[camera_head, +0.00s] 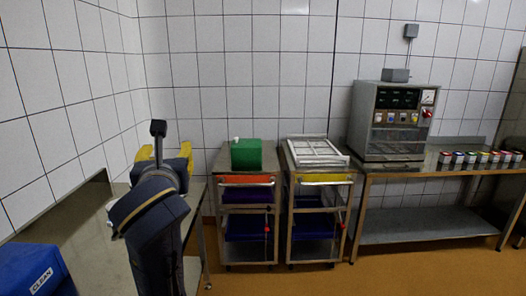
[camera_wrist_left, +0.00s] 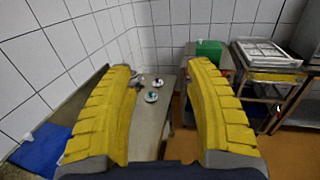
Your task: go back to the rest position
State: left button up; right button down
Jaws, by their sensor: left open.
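My left gripper (camera_head: 166,153) is raised over the steel table at the left, pointing away toward the back wall. Its yellow fingers are spread wide with nothing between them, as the left wrist view (camera_wrist_left: 160,75) shows. Beyond the fingers, small white round pieces with coloured tops (camera_wrist_left: 152,96) sit on the steel table (camera_wrist_left: 155,120), apart from the gripper. They are too small to make out fully. In the head view my arm hides that part of the table. My right gripper is in neither view.
Two trolleys stand ahead, one with a green box (camera_head: 246,154), one with a white frame tray (camera_head: 317,151). A control cabinet (camera_head: 390,120) and several small coloured jars (camera_head: 482,157) stand on the right bench.

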pick_arm(q)
jog(key=shift+s+d+r+m+h, duration=0.1)
jog(key=shift+d+r+m+h, duration=0.45)
jog(key=shift+d, duration=0.3)
jog(key=shift+s+d+r+m+h, duration=0.1)
jog(key=shift+d+r+m+h, duration=0.2)
jog(key=shift+d+h, duration=0.45)
